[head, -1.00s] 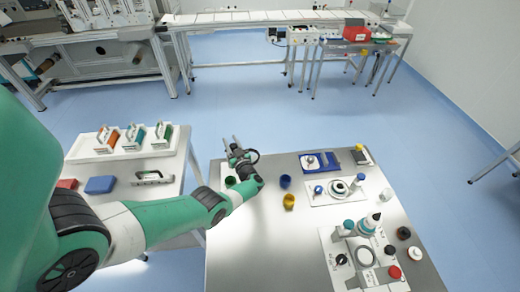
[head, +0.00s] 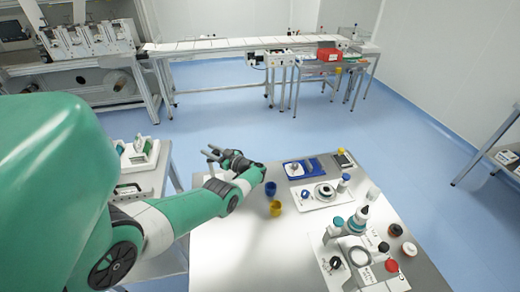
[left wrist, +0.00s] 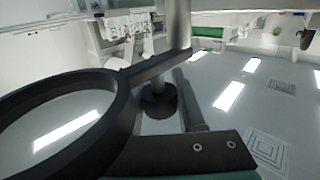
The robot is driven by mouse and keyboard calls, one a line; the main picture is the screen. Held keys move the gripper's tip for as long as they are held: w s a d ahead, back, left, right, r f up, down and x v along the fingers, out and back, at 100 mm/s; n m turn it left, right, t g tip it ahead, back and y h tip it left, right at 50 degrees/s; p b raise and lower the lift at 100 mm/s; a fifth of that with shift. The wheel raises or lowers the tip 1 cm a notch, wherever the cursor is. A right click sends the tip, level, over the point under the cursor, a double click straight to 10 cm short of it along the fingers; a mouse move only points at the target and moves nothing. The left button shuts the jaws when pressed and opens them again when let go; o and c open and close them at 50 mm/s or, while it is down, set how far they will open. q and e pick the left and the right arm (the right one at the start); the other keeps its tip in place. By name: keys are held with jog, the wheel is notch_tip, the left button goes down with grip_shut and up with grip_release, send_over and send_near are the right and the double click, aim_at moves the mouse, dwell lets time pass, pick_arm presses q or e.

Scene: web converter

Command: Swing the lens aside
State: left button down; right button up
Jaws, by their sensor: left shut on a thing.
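The lens (left wrist: 60,125) fills the left of the left wrist view: a clear disc in a thick black ring. A black arm (left wrist: 155,67) joins the ring to a pale upright post (left wrist: 180,25). My left gripper (head: 216,156) is over the far left part of the steel table in the head view. It is shut on the lens's black frame, though the contact itself is partly hidden. In the head view the lens is too small and dark to tell from the gripper.
Blue (head: 270,188) and yellow (head: 303,205) cups stand just right of my left arm. A blue tray (head: 304,169), a white plate with a ring (head: 324,192) and a bottle fixture (head: 360,225) stand farther right. A white-topped side table (head: 150,230) is at left.

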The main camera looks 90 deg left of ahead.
pick_arm(q)
jog(key=shift+r, duration=0.1)
jog(key=c, duration=0.5)
grip_release()
jog(key=v, duration=1.1)
jog(key=shift+w+d+b, duration=0.15)
jog(key=shift+w+b, duration=0.05)
jog(key=shift+b, duration=0.2)
